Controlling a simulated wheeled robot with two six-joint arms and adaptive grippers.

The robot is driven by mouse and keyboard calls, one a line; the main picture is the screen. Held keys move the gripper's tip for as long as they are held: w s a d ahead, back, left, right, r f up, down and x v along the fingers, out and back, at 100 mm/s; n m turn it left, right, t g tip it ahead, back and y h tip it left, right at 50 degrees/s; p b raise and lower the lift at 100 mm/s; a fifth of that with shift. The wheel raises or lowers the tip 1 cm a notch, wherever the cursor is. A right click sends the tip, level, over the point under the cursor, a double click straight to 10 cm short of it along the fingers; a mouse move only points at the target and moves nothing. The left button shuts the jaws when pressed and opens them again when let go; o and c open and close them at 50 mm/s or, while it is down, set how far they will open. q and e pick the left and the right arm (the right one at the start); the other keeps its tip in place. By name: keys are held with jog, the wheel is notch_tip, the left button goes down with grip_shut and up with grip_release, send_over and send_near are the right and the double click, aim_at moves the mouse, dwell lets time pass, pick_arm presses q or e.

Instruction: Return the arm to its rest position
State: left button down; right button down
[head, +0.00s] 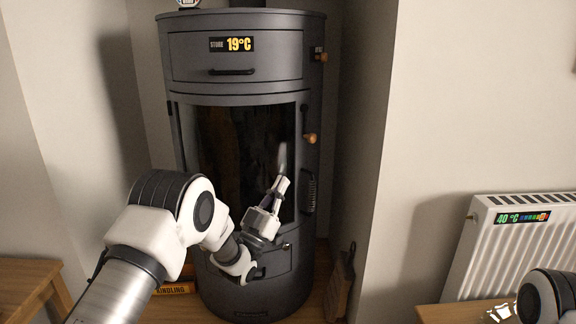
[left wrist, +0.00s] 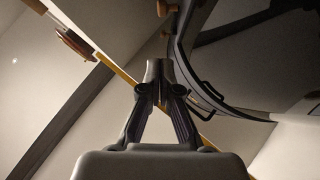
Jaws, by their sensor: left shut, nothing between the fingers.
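My left arm (head: 165,225) comes in from the left in the head view and reaches across the front of a dark grey stove. My left gripper (head: 281,186) is in front of the stove's glass door, pointing up, shut and empty. In the left wrist view the gripper (left wrist: 160,68) shows with its fingertips together and nothing between them. Whether it touches the stove cannot be told. Part of my right arm (head: 547,296) shows at the lower right corner of the head view; its gripper is not clearly seen.
The stove (head: 240,64) has a drawer handle and a 19°C display. A kindling box (head: 175,288) lies at its left base. A white radiator (head: 515,235) hangs on the right wall. Wooden surfaces stand at lower left (head: 28,277) and lower right (head: 440,314).

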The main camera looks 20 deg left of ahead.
pick_arm(q)
jog(key=shift+s+f, duration=0.1)
jog(key=shift+f, duration=0.25)
jog(key=s+a+f+n+g+y, duration=0.1)
jog(key=s+f+n+g+y, duration=0.15)
jog(key=f, duration=0.85)
jog(key=s+a+f+n+g+y, duration=0.1)
jog(key=s+f+n+g+y, duration=0.2)
jog(key=f, duration=0.8)
jog(key=s+a+f+g+y, duration=0.25)
jog(key=s+f+g, duration=0.85)
jog(key=s+f, duration=0.95)
jog(key=s+g+y, duration=0.2)
jog(key=s+g, duration=0.5)
jog(key=s, duration=1.2)
notch_tip(320, 180, up, 31)
jog(key=s+p, duration=0.1)
jog(key=p, duration=3)
jog(key=shift+s+a+g, duration=0.4)
jog(key=shift+g, duration=0.05)
